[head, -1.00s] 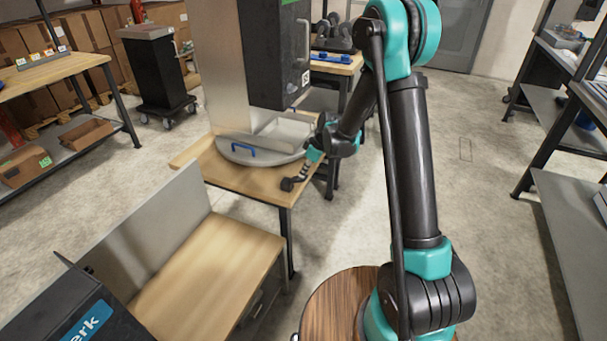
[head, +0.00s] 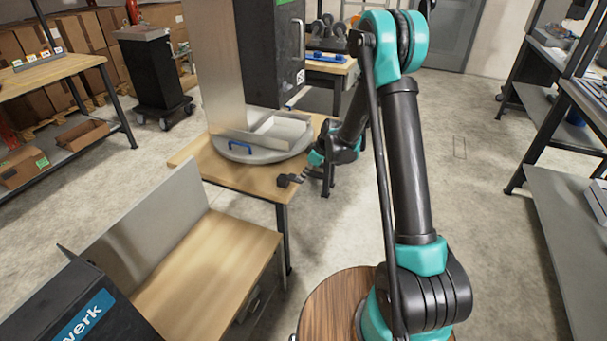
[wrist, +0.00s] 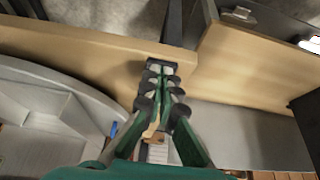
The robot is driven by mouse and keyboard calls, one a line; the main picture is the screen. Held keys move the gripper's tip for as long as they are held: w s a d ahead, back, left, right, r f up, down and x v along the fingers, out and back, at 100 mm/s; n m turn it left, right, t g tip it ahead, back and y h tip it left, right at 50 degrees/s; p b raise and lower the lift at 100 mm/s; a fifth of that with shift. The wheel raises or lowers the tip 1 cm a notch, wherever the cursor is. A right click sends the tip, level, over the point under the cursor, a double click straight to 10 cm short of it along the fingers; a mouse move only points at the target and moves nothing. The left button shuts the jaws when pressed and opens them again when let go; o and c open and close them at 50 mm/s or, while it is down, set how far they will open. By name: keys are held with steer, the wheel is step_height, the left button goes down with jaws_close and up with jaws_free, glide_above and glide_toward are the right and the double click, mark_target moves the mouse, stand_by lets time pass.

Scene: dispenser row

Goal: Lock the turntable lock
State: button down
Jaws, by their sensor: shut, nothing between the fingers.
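My gripper (head: 287,181) hangs beside the disc's right front, over the table's front right edge. In the wrist view its green fingers are together at the dark tips (wrist: 162,66), with nothing held. A small tan piece (wrist: 150,128) shows between the fingers' bases; I cannot tell if it is the lock. The lock is not clearly visible in the head view.
A tall pale panel (head: 215,65) and a black dispenser box (head: 268,45) rise above the turntable. A lower wooden bench (head: 205,270) with a grey upright board (head: 140,235) stands in front. Shelving (head: 560,200) stands at right, with open floor between.

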steer(key=shift+r, duration=0.1)
steer(key=shift+r, duration=0.7)
